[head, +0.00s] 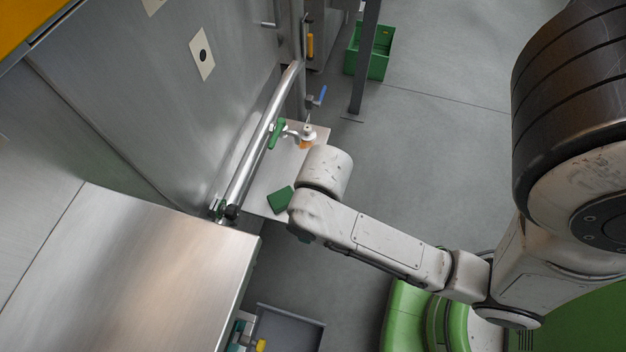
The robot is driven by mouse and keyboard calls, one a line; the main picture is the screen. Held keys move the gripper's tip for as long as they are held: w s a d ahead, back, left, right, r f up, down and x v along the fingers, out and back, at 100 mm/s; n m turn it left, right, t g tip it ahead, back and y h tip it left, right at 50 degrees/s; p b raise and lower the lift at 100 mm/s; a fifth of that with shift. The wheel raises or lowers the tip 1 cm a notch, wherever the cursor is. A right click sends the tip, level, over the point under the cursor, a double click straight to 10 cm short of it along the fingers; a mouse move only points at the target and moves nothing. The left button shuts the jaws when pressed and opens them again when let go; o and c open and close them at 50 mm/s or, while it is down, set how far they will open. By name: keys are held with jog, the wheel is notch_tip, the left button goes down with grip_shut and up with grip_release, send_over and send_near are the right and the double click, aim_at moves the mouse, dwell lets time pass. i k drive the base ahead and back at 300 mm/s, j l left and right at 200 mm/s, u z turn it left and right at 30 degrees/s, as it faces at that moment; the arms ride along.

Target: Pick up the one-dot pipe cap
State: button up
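A small round whitish piece (308,132) with a darker top stands near the far right corner of a small metal shelf (268,186). It may be a pipe cap, but it is too small for me to make out any dot. An orange bit (303,145) shows just below it, beside my arm. The end of my arm is over the right edge of the shelf, close to these pieces. My gripper is hidden beneath my arm's last links, so its fingers do not show.
A green block (281,200) lies on the shelf's near part. A metal pipe (262,135) with a green-handled valve (276,134) runs along the steel wall. A blue-handled valve (317,98), a post (365,60) and a green crate (378,64) are beyond. Open floor lies right.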

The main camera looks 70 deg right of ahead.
aim_at(308, 134)
jog(key=l+u, duration=0.2)
jog(key=l, duration=0.3)
jog(key=l+u, duration=0.25)
jog(key=l, duration=0.2)
jog(key=k+l+u, duration=0.2)
jog(key=l, duration=0.3)
jog(key=l+u, duration=0.25)
jog(key=l, duration=0.2)
jog(key=k+l+u, duration=0.2)
jog(key=l, duration=0.25)
jog(key=i, duration=0.05)
